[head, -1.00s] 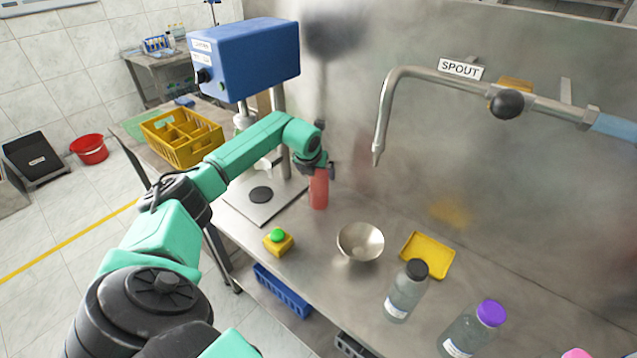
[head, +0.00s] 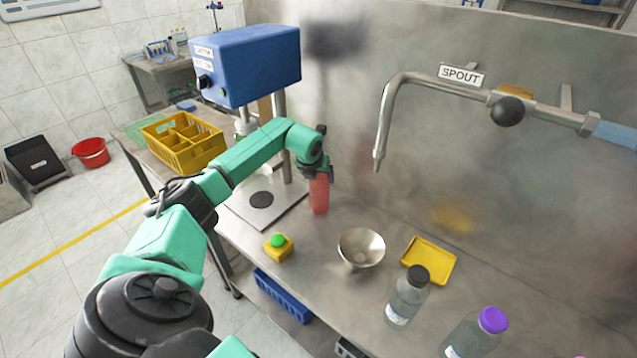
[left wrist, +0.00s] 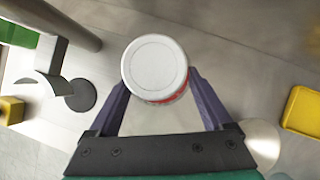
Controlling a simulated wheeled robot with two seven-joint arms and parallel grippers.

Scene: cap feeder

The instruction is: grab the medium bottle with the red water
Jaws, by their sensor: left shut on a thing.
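The bottle with the red water (head: 319,195) stands upright on the steel bench, to the right of the press base. Its round white cap (left wrist: 156,66) faces the left wrist camera, with a sliver of red showing at its edge. My left gripper (head: 317,170) is shut on this bottle near its top. In the left wrist view the two purple fingers (left wrist: 157,95) sit on either side of it. The gripper hides the bottle's top in the head view. My right gripper is not in view.
A blue-headed press (head: 247,62) stands left of the bottle. A steel bowl (head: 361,247), yellow tray (head: 429,260), green button on a yellow box (head: 279,247), black-capped bottle (head: 408,296) and purple-capped bottle (head: 477,332) are nearer. The spout (head: 381,130) hangs at right.

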